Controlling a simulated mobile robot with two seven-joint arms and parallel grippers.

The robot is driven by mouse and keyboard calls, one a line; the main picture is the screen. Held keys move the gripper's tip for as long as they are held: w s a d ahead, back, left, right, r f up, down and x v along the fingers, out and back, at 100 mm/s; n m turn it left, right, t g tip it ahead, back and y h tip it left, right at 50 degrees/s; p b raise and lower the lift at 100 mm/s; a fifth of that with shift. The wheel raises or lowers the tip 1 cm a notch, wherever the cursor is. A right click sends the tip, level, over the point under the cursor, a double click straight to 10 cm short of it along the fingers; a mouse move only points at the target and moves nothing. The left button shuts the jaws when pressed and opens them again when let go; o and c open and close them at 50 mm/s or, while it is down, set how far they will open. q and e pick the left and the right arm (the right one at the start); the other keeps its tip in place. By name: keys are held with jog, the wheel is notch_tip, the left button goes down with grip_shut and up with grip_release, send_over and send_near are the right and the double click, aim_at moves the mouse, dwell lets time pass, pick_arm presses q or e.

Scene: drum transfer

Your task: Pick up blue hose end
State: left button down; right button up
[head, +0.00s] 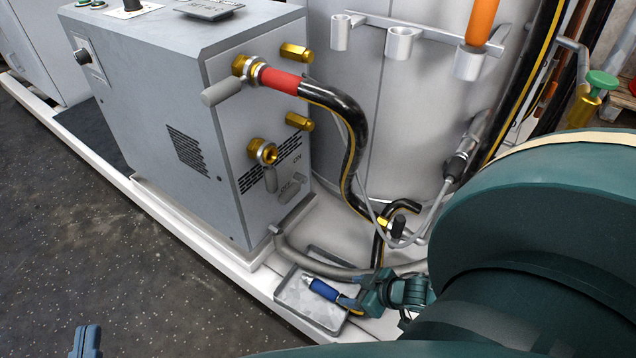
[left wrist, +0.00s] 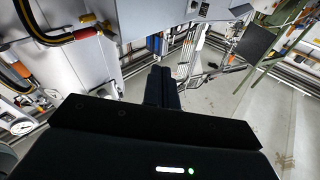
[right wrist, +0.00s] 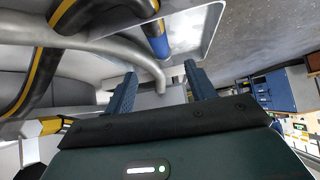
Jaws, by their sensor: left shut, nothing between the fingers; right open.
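The blue hose end (head: 324,289) has a blue sleeve and a metal tip. It lies over a shallow grey tray (head: 291,297) at the foot of the grey cabinet. My right gripper (head: 372,293) is just to the right of it, close to its black and yellow hose. In the right wrist view the right fingers (right wrist: 160,72) are apart, with the blue hose end (right wrist: 158,46) beyond their tips and nothing held. My left gripper (head: 86,341) shows only at the bottom left edge, over the floor. In the left wrist view its fingers (left wrist: 160,88) are together and empty.
A red-sleeved hose (head: 278,80) is fitted to the cabinet (head: 170,110). An orange-sleeved hose end (head: 482,22) stands in a wall holder. My right arm covers the lower right. The speckled floor at left is clear.

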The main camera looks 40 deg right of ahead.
jog(key=b+x, duration=0.2)
jog(key=x, duration=0.3)
jog(key=shift+w+a+f+b, duration=0.1)
jog(key=shift+w+f+b, duration=0.05)
jog(key=shift+f+b, duration=0.2)
jog(key=shift+w+a+f+b, duration=0.1)
jog(key=shift+w+f+b, duration=0.15)
jog(key=shift+f+b, duration=0.25)
jog(key=shift+w+f+b, duration=0.25)
jog(key=shift+f+b, duration=0.15)
jog(key=shift+f, duration=0.1)
jog(key=shift+b+x, duration=0.8)
jog(key=shift+x, duration=0.25)
jog(key=shift+w+f, duration=0.25)
pick_arm(q)
jog(key=r+m+t+h, duration=0.1)
jog(key=w+r+m+t+h, duration=0.1)
jog(key=r+h, duration=0.1)
jog(key=shift+d+r, duration=0.1)
jog(key=shift+r, duration=0.2)
pick_arm(e)
jog(key=shift+c, duration=0.2)
pick_arm(q)
jog(key=shift+w, duration=0.1)
pick_arm(e)
grip_shut()
